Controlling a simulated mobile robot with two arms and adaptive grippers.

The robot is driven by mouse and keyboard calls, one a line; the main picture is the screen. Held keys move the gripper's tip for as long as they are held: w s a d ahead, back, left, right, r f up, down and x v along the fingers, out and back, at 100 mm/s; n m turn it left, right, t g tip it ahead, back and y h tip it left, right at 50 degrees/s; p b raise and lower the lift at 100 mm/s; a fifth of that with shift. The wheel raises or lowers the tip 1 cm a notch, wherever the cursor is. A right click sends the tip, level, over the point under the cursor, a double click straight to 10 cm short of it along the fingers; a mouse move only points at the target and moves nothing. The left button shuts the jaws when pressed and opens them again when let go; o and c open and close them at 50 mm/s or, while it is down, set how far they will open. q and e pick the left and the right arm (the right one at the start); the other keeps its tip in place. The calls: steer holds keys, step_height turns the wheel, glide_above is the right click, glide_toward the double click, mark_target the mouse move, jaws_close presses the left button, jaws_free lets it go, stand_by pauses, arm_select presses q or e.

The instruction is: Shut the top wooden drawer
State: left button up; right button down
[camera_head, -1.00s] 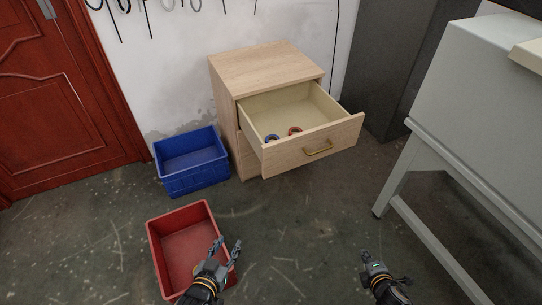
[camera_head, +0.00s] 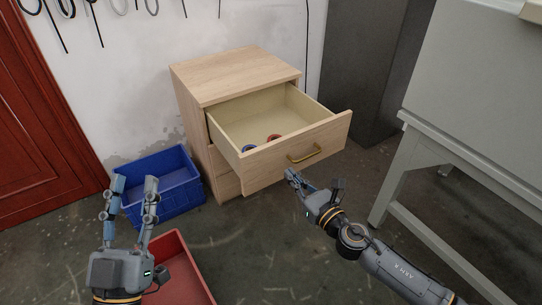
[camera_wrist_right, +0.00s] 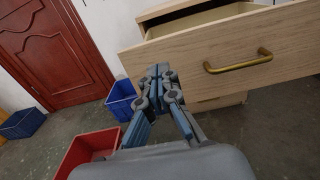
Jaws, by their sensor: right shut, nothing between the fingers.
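The top wooden drawer (camera_head: 268,160) is pulled well out of the light wooden cabinet (camera_head: 232,73). It has a brass handle (camera_head: 304,155) and holds a blue and a red round item at its front left. My right gripper (camera_head: 291,173) is shut and empty, just below and in front of the drawer front in the head view. In the right wrist view, its fingers (camera_wrist_right: 160,75) appear left of the handle, over the drawer front; I cannot tell whether they touch it. My left gripper (camera_head: 134,183) is open and empty at the left, in front of the blue crate.
A blue crate (camera_head: 181,205) stands left of the cabinet. A red crate (camera_head: 196,268) lies on the floor in front. A grey table (camera_head: 398,190) stands at the right and a dark cabinet behind it. Floor before the drawer is bare.

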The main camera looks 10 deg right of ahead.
glide_toward(267, 150)
steer(key=w, duration=0.2)
steer(key=x, duration=0.2)
steer(key=b+x, duration=0.1)
steer(key=x, duration=0.1)
steer(key=shift+s+a, duration=0.1)
steer(key=shift+a, duration=0.3)
arm_select(q)
steer(key=shift+s+a+r+t+h, duration=0.1)
steer(key=shift+s+r+t+h, duration=0.2)
steer(key=shift+s+r+t, duration=0.55)
steer(key=shift+s+a+r+t+h, duration=0.1)
steer(key=shift+s+r+t+h, duration=0.2)
steer(key=shift+s+r+t, duration=0.5)
arm_select(e)
steer(key=shift+w+a, duration=0.2)
steer(key=shift+w, duration=0.3)
arm_select(q)
steer(key=shift+w+r, duration=0.1)
steer(key=shift+w, duration=0.1)
arm_select(e)
steer(key=shift+w, duration=0.1)
